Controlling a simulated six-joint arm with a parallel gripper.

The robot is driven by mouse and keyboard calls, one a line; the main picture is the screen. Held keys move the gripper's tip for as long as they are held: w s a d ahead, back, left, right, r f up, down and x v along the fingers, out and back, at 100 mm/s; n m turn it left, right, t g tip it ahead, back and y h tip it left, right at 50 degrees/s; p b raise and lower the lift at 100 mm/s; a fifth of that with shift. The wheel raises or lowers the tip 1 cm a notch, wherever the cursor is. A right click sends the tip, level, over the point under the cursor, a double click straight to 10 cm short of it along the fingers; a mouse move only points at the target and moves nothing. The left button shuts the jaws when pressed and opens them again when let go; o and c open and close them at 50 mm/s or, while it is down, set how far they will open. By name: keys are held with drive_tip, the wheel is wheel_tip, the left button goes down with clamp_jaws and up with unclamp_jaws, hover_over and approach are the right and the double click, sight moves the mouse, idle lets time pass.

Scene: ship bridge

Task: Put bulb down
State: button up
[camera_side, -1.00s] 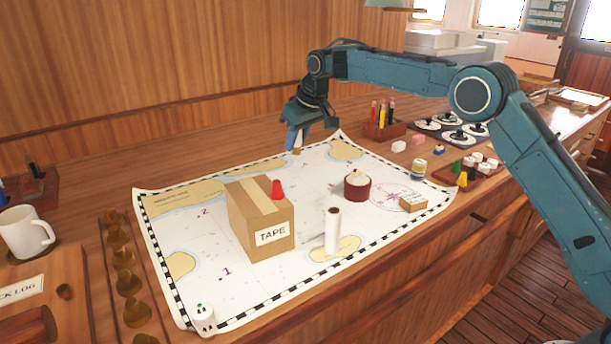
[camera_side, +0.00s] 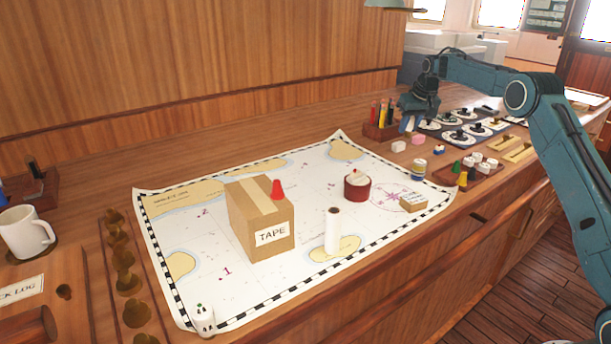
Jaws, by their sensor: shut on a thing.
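My gripper (camera_side: 411,121) is at the back right, past the chart's far right corner and beside the pen holder. It points down, shut on a small pale thing that shows only as a sliver below the fingers. This would be the bulb, but it is too small and hidden to make out its shape. I cannot tell whether it touches the table.
A dark panel with round white dials (camera_side: 456,137) lies right of my gripper. The pen holder (camera_side: 381,131) and pink and white blocks (camera_side: 398,146) stand close by. The chart (camera_side: 310,190) bears a TAPE box (camera_side: 260,222), a white roll (camera_side: 332,231) and a red pot (camera_side: 357,188).

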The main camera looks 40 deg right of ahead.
drive_tip(key=s+d+m, duration=0.1)
drive_tip(key=s+d, duration=0.2)
drive_tip(key=d, duration=0.2)
drive_tip(key=shift+w+f, duration=0.15)
drive_tip(key=shift+f, duration=1.95)
drive_tip(key=shift+w+f, duration=0.15)
drive_tip(key=shift+f, duration=1.95)
drive_tip(key=shift+f, duration=0.15)
drive_tip(key=o, duration=1)
drive_tip(key=shift+c, duration=0.2)
drive_tip(key=v, duration=1.2)
drive_tip(key=shift+a+r, duration=0.2)
